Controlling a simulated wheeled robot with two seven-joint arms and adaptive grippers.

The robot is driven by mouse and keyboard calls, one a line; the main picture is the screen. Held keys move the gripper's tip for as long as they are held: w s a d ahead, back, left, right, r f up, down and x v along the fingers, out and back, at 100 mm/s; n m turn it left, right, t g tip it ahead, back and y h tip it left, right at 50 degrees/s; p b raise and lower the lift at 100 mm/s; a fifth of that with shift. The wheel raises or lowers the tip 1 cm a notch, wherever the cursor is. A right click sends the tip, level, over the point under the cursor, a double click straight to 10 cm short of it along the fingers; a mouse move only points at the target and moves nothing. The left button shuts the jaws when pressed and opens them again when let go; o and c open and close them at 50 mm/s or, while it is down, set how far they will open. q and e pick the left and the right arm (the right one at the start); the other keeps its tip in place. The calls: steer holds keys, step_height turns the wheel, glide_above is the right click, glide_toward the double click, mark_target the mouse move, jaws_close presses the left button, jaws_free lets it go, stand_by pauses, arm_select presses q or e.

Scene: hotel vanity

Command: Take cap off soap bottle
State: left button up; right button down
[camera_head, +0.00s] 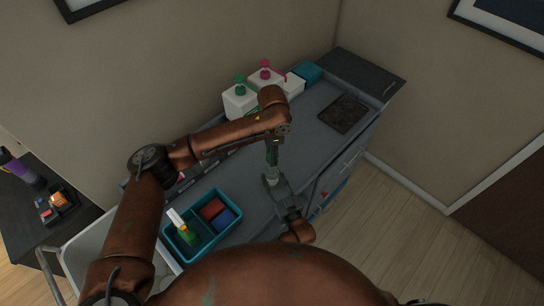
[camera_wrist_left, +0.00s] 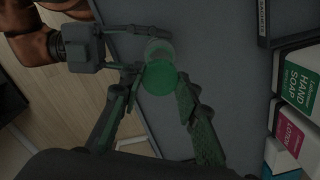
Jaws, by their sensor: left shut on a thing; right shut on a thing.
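A small clear bottle (camera_head: 271,176) stands upright over the grey vanity counter (camera_head: 310,130), with my grippers above and beside it. In the left wrist view, its round green cap (camera_wrist_left: 158,80) sits between my left gripper's fingers, with the clear body (camera_wrist_left: 157,49) beyond it. My left gripper (camera_head: 272,154) points down from above and is shut on the cap. My right gripper (camera_head: 272,182) comes in from the front and is shut on the bottle body; it also shows in the left wrist view (camera_wrist_left: 138,68). Whether the cap still touches the bottle is unclear.
A teal divided tray (camera_head: 236,192) with colored items and a green-and-white tube stands at left. White pump bottles (camera_head: 238,103) with green and pink tops stand along the wall, near a teal box (camera_head: 308,73). A dark mat (camera_head: 343,113) lies at right. Counter between is clear.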

steer(key=c, duration=1.2)
jaws_free()
